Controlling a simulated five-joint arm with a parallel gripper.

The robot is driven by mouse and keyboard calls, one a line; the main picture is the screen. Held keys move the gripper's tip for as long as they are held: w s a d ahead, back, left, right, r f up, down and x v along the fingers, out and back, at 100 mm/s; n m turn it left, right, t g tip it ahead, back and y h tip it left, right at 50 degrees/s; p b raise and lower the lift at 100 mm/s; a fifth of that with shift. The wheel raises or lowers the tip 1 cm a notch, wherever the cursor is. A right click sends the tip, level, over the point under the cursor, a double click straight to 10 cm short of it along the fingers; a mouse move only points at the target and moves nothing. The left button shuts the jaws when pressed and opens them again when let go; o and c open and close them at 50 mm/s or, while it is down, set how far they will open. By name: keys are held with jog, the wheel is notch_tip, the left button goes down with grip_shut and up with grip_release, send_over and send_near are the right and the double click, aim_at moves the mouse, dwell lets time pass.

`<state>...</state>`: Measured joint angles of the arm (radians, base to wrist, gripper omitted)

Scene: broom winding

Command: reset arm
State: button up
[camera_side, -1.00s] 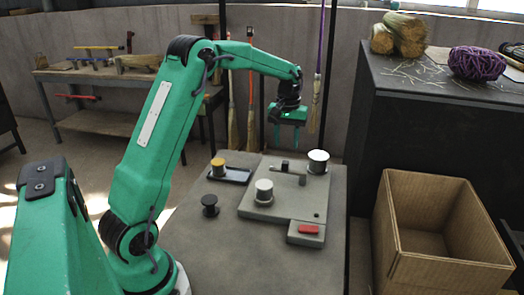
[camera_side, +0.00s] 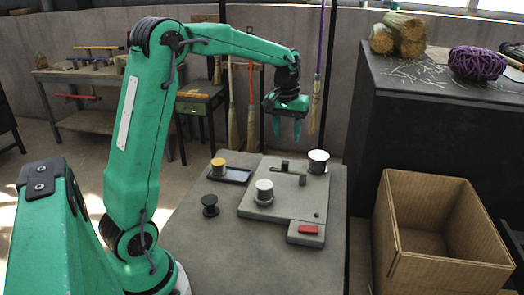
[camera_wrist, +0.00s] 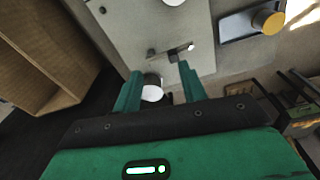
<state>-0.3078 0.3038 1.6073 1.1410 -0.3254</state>
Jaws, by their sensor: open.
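My green gripper (camera_side: 287,128) hangs above the far part of the grey table, fingers pointing down. It is open, with nothing between its fingers. In the wrist view my gripper (camera_wrist: 156,80) shows two green fingers apart, with a white-topped spool (camera_wrist: 152,93) seen below and between them. Under it stands the grey winding plate (camera_side: 290,207), which bears a white spool (camera_side: 264,190) at its front left and the white-topped spool (camera_side: 318,160) at its far right. A red switch (camera_side: 308,230) sits on its front corner.
A black spool (camera_side: 210,205) stands alone on the table (camera_side: 220,258). An open cardboard box (camera_side: 452,260) is at the right. A dark bench (camera_side: 440,118) holds straw bundles (camera_side: 400,34) and purple twine (camera_side: 477,63).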

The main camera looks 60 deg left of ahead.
jog(key=s+d+r+m+t, duration=0.25)
jog(key=s+d+r, duration=0.35)
jog(key=s+d, duration=0.3)
jog(key=s+d+f+m+t, duration=0.1)
jog(key=s+d+m, duration=0.1)
jog(key=s, duration=0.5)
jog(key=s+d+f+m+t, duration=0.1)
jog(key=s+d+f+m, duration=0.1)
jog(key=s, duration=0.5)
jog(key=shift+d+m, duration=0.35)
jog(key=shift+d, duration=0.4)
